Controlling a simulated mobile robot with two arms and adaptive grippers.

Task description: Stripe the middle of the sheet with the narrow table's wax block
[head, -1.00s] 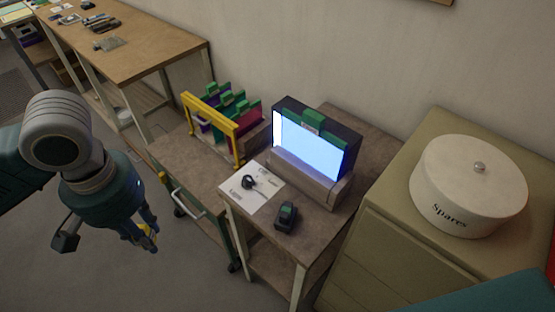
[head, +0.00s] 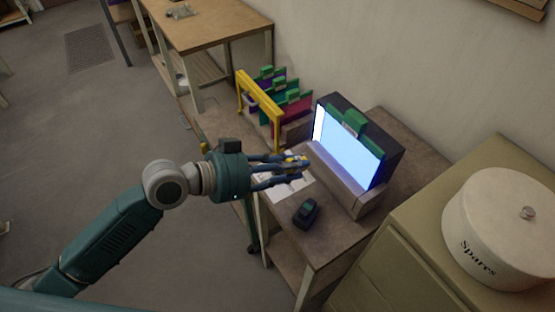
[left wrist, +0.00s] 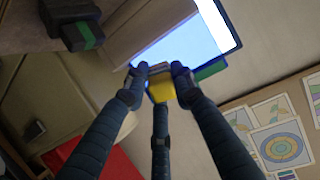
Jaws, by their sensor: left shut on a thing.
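A bright blue-white sheet (head: 350,148) stands upright in a dark frame on the narrow table (head: 320,245), with a green clip (head: 354,122) at its top edge. My left gripper (head: 297,166) is in front of the sheet, over the table, and is shut on a small yellow block (head: 294,158). In the left wrist view the yellow block (left wrist: 161,88) sits between the fingertips, with the sheet (left wrist: 188,40) beyond it. I cannot tell whether the block touches the sheet. My right gripper is out of view.
A dark block with a green top (head: 306,212) lies near the table's front edge. White paper (head: 292,192) lies partly under my gripper. A yellow-framed rack of coloured panels (head: 262,108) stands to the left. A white "Spares" tin (head: 510,230) sits on a cabinet at right.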

